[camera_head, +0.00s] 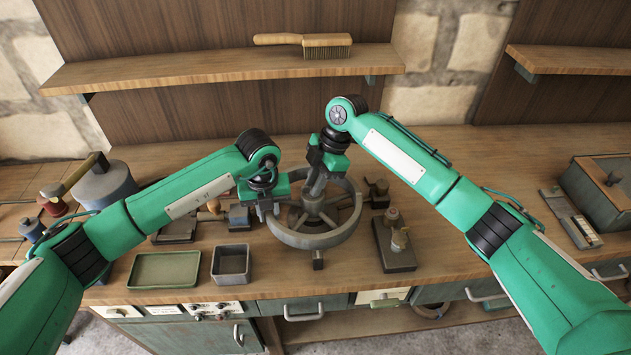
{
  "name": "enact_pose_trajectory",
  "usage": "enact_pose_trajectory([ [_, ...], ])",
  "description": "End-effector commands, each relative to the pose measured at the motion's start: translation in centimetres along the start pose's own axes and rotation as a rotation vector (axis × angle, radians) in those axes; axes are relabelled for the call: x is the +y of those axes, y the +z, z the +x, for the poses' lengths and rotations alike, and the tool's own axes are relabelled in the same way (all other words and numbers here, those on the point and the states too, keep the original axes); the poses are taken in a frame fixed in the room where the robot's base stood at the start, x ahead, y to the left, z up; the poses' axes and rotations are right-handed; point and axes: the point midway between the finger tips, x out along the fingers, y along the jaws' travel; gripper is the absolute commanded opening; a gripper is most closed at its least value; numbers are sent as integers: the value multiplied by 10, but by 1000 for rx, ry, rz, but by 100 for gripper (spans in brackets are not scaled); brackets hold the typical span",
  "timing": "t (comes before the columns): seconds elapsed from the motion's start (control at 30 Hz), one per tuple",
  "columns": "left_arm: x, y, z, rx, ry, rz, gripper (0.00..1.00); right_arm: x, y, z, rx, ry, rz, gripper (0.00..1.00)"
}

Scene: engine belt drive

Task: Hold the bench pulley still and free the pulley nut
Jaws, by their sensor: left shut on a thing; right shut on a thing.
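The bench pulley (314,239) is a grey spoked wheel in the middle of the wooden bench. My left gripper (268,211) is at the wheel's left side and is shut on its rim. My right gripper (318,184) points down over the wheel's hub from above. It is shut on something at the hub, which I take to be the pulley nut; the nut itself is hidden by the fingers.
A green tray (164,286) and a small grey bin (231,279) stand front left of the pulley. A block with brass-coloured fittings (394,258) stands to its right. A shelf (230,67) with a brush (327,47) runs above the back. Drawers line the bench front.

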Motion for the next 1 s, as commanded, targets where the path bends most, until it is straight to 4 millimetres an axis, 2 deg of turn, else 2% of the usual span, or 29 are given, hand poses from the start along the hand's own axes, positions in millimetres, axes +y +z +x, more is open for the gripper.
enact_pose_trajectory([
  [1.0,0,-1,2,3,1,3,0,7,-3,1,-1,-361,-875,0],
])
